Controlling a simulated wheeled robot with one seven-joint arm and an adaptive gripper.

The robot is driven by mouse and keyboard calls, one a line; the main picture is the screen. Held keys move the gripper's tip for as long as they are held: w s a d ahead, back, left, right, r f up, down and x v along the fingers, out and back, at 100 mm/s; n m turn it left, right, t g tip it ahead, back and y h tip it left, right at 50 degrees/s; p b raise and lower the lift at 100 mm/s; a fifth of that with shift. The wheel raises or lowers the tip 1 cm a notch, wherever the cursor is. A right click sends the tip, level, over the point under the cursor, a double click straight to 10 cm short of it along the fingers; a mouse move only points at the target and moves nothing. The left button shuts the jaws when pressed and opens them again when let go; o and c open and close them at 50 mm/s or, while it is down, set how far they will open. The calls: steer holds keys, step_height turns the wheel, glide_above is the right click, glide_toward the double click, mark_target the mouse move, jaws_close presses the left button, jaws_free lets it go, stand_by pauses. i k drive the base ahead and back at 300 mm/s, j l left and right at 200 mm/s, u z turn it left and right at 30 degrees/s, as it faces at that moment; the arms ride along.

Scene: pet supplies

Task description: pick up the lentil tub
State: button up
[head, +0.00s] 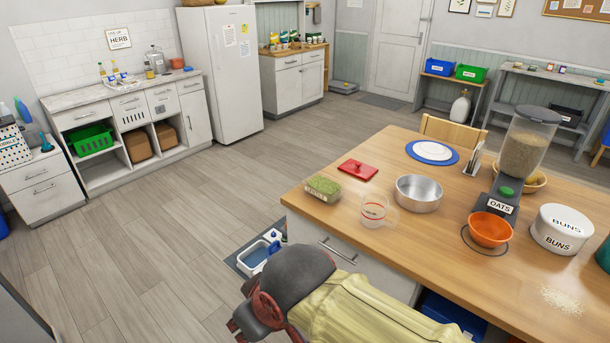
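A small clear tub of green lentils (323,188) stands open on the wooden table near its left corner. It has a label on its front that is too small to read surely. A red lid (357,169) lies flat on the table just behind it. My arm reaches in from the bottom of the head view. What looks like my gripper (246,324), dark with reddish parts, is at its lower left end, in front of the table and well apart from the tub. Its fingers are mostly hidden, so I cannot tell their opening.
A clear measuring cup (375,211) and a steel bowl (418,193) stand right of the tub. Farther right are an oats dispenser (504,205), an orange bowl (490,230) and a white buns tin (560,229). Floor to the left is clear.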

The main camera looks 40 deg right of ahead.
mark_target(327, 189)
steer(key=i+z, duration=0.4)
steer(key=i+j+z, duration=0.15)
steer(key=z, duration=0.3)
steer(key=i+j+z, duration=0.55)
steer(key=z, duration=0.25)
steer(key=i+j+z, duration=0.15)
steer(key=j+z, duration=0.3)
steer(key=i+j+z, duration=0.2)
steer(key=z, duration=0.3)
steer(key=i+j+z, duration=0.15)
steer(key=z, duration=0.3)
steer(key=j+z, duration=0.35)
steer(key=z, duration=0.15)
steer(key=i+j+z, duration=0.1)
steer(key=j+z, duration=0.55)
steer(key=z, duration=0.3)
